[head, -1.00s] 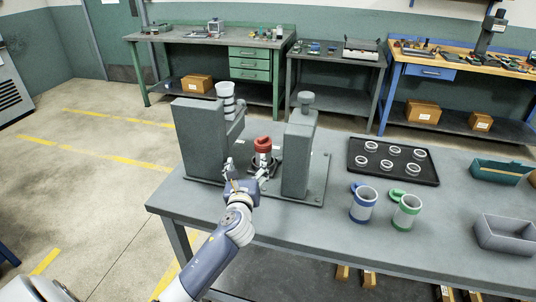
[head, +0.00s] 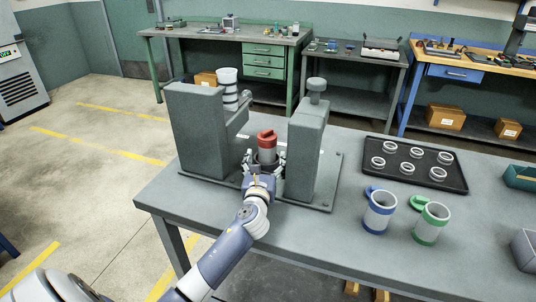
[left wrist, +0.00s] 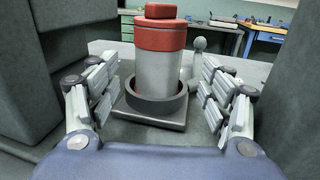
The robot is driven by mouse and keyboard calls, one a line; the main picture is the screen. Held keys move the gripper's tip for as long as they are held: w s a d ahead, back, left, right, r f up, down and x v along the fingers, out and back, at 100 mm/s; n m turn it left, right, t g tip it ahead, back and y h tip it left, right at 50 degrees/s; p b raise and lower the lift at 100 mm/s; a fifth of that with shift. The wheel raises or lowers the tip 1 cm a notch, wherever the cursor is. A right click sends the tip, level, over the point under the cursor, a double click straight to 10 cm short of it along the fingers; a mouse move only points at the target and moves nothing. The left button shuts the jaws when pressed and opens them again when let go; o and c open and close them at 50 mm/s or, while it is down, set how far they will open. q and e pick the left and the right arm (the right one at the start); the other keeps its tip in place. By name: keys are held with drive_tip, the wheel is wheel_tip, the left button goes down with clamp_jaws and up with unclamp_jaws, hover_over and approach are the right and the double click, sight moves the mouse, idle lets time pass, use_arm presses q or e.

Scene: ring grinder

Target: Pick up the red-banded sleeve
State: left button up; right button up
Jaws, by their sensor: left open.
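The red-banded sleeve (head: 267,146) stands upright between the two grey blocks of the grinder. In the left wrist view the sleeve (left wrist: 158,65) is a light grey cylinder with a red band and a red cap, seated in a dark round holder (left wrist: 155,105). My left gripper (head: 264,162) is open in front of it. In the left wrist view its fingers (left wrist: 158,92) stand left and right of the sleeve, with gaps on both sides. My right gripper is in neither view.
The grinder's left block (head: 198,130) and right block (head: 306,150) flank the gripper closely. A blue-banded sleeve (head: 380,212) and a green-banded sleeve (head: 432,222) stand to the right. Behind them a black tray (head: 415,165) holds several rings.

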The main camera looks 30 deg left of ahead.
sight(266, 154)
use_arm(q)
drive_tip(key=shift+x, duration=3.05)
drive_tip(key=shift+a, duration=0.15)
drive_tip(key=shift+r, duration=0.15)
drive_tip(key=c, duration=1)
